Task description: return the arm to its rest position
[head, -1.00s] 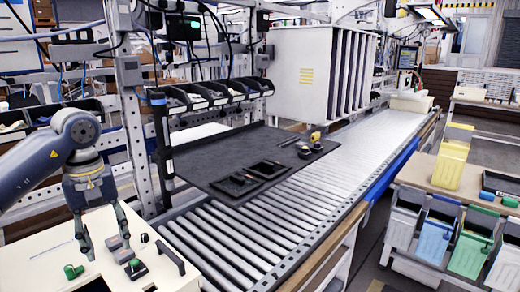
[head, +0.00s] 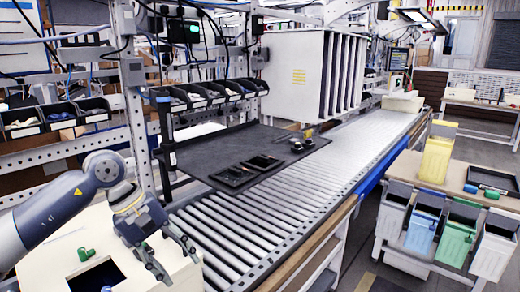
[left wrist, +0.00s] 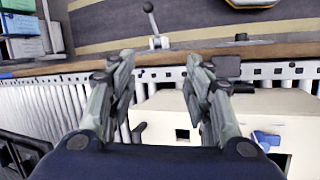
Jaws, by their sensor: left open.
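My left arm (head: 50,215) comes in from the left, bent at the elbow, over a white box (head: 38,255). Its gripper (head: 178,262) is open and empty, fingers pointing down and to the right, near the right edge of the white box and close to the roller conveyor. In the left wrist view the two fingers (left wrist: 163,66) stand apart with nothing between them. The white box (left wrist: 165,112) shows beyond them there. My right gripper is in neither view.
A roller conveyor (head: 245,225) runs from front to back. A black board (head: 215,155) with dark trays lies over it. A dark upright post (head: 163,135) stands behind the gripper. Coloured bins (head: 457,242) hang at the right.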

